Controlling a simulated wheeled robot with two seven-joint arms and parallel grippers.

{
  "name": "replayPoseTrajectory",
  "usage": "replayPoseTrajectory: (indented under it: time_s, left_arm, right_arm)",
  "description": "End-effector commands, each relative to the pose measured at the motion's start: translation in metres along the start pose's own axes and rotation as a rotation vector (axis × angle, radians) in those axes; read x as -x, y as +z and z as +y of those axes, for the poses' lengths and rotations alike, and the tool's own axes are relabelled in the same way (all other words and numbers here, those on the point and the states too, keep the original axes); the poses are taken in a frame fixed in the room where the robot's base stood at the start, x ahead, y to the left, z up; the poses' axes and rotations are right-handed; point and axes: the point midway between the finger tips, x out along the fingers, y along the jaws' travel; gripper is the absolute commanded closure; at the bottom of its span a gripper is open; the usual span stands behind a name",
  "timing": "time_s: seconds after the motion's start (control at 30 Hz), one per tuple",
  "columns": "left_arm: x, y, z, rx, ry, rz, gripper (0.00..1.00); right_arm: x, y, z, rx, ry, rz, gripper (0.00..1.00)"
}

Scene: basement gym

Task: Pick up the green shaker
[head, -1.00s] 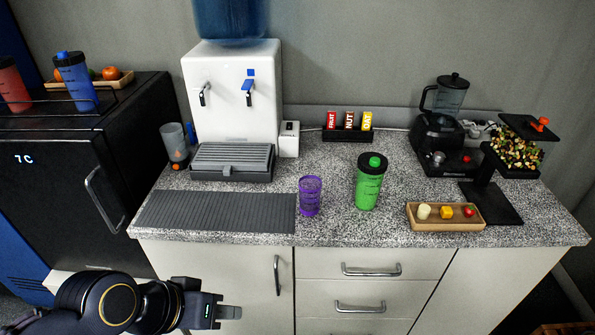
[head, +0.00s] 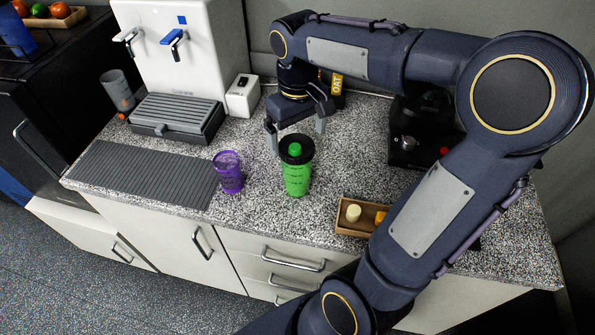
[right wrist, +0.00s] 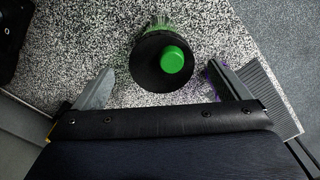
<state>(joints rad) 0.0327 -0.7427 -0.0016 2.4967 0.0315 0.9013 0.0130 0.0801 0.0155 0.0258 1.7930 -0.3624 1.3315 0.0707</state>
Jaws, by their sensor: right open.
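The green shaker (head: 298,178) stands upright on the speckled counter, with a black lid and a green cap. My right gripper (head: 297,138) is open and empty, pointing down just behind and above the shaker's lid. In the right wrist view the shaker's lid (right wrist: 160,62) shows from above, ahead of the open fingers (right wrist: 165,92) and roughly centred between them. I cannot tell whether a finger touches the shaker. My left gripper is not in view.
A purple cup (head: 229,172) stands close to the left of the shaker. A wooden tray (head: 350,229) with small food pieces lies to the right, partly hidden by my right arm. A grey ribbed mat (head: 150,172), a water dispenser (head: 180,65) and a black appliance (head: 405,150) are around.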

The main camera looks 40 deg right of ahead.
Motion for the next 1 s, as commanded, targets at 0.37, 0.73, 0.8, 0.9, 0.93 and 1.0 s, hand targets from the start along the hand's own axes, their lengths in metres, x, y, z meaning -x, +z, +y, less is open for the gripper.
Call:
replayPoseTrajectory:
  time_s: [0.37,0.73,0.8,0.9,0.93,1.0]
  left_arm:
    - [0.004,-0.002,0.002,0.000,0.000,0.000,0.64]
    - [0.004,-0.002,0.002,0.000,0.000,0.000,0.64]
    - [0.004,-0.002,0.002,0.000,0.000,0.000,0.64]
    - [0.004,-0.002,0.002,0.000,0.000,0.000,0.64]
    - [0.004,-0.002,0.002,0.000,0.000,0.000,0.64]
    - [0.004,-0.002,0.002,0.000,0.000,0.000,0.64]
  right_arm:
    - [-0.052,0.001,0.000,0.000,-0.001,-0.002,0.05]
    - [-0.061,0.000,0.000,0.000,-0.002,0.002,0.08]
    - [-0.061,0.000,0.000,0.000,-0.002,0.002,0.18]
    - [-0.060,0.000,0.000,0.000,-0.002,0.002,0.31]
    - [-0.060,0.000,0.000,0.000,-0.002,0.002,0.35]
    - [-0.060,0.000,0.000,0.000,-0.002,0.002,0.44]
